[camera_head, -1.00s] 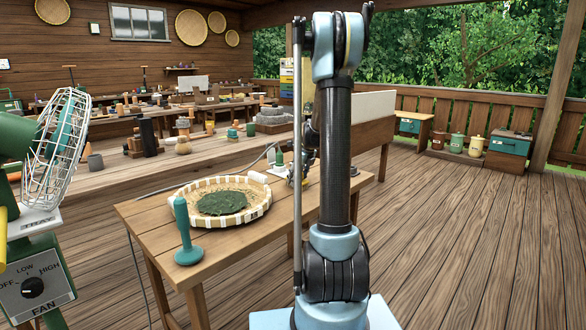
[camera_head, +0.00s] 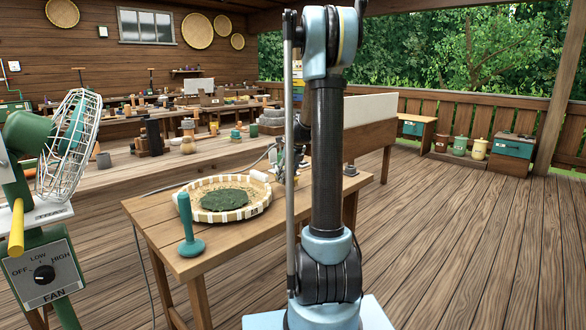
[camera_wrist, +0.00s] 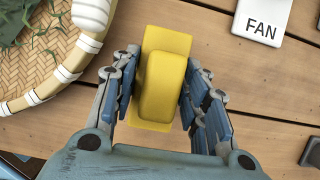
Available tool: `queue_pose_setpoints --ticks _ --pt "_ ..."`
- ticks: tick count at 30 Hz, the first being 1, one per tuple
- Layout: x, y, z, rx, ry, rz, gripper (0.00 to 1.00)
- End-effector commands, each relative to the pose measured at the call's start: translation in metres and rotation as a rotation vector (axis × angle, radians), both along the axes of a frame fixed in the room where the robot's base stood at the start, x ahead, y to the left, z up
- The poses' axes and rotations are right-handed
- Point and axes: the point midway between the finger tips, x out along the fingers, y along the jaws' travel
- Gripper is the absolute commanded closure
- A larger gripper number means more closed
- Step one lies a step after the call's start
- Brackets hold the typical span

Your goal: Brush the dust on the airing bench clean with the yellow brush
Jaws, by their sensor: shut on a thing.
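The yellow brush (camera_wrist: 162,85) shows in the wrist view as a yellow block between my fingers. My gripper (camera_wrist: 160,90) is shut on it, above the wooden bench top (camera_wrist: 210,110). In the head view my gripper (camera_head: 287,162) is at the far right part of the near wooden bench (camera_head: 215,252), right of the basket, partly hidden by my arm. The brush cannot be made out there. I cannot tell whether this bench is the airing bench, and I cannot make out dust on it.
A round woven basket (camera_head: 238,214) with dark green leaves (camera_head: 224,200) lies left of my gripper. A teal stamp-like tool (camera_head: 190,232) stands at the bench's front left. A white FAN card (camera_wrist: 262,18) lies on the wood. A caged fan (camera_head: 70,150) stands at the left.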

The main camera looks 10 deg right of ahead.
Motion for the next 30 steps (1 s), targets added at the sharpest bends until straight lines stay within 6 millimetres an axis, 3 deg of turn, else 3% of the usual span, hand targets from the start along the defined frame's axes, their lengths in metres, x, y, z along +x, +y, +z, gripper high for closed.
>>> queue_pose_setpoints --ticks 16,30 --pt "0.001 -0.009 0.048 0.0 0.0 -0.01 0.89" --pt "0.001 -0.012 0.053 0.0 -0.001 -0.014 0.89"
